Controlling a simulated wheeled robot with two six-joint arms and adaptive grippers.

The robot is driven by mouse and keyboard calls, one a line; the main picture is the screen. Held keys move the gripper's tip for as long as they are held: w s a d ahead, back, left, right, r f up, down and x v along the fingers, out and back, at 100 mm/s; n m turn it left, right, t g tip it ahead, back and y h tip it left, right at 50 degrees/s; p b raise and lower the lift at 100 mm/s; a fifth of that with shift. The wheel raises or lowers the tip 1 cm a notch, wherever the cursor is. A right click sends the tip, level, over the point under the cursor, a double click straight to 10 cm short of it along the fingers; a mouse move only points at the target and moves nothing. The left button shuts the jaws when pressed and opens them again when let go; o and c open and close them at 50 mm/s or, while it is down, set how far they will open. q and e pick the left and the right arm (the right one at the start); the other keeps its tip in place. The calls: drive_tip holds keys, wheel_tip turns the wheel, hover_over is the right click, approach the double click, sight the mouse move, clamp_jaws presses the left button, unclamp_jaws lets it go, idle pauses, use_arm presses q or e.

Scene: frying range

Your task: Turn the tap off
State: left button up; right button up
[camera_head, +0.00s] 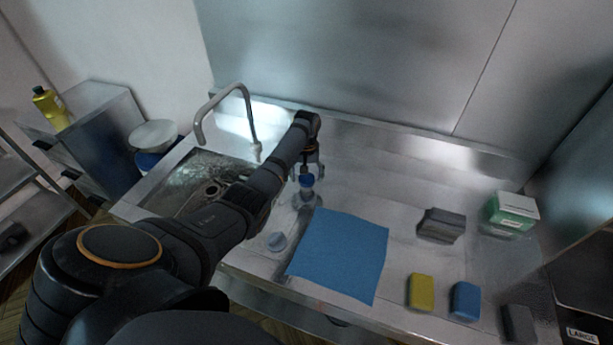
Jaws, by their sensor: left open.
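The tap (226,103) is a curved metal spout standing at the back of the sink, bending left over the basin. I cannot make out a water stream below its mouth. The sink (180,196) is a sunken basin with a round drain, at the left of the metal counter. My left arm hides the sink's right side, and no tap handle shows clearly.
A blue cloth (340,254) lies on the counter (370,190). To its right are a dark grey block (441,225), yellow sponge (420,291), blue sponge (465,300) and green-white box (510,212). A small clear lid-like item (277,241) lies left of the cloth.

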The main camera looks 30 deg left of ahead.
sight(306, 179)
use_arm(q)
wheel_tip(306, 179, up, 12)
idle(0.4)
idle(0.4)
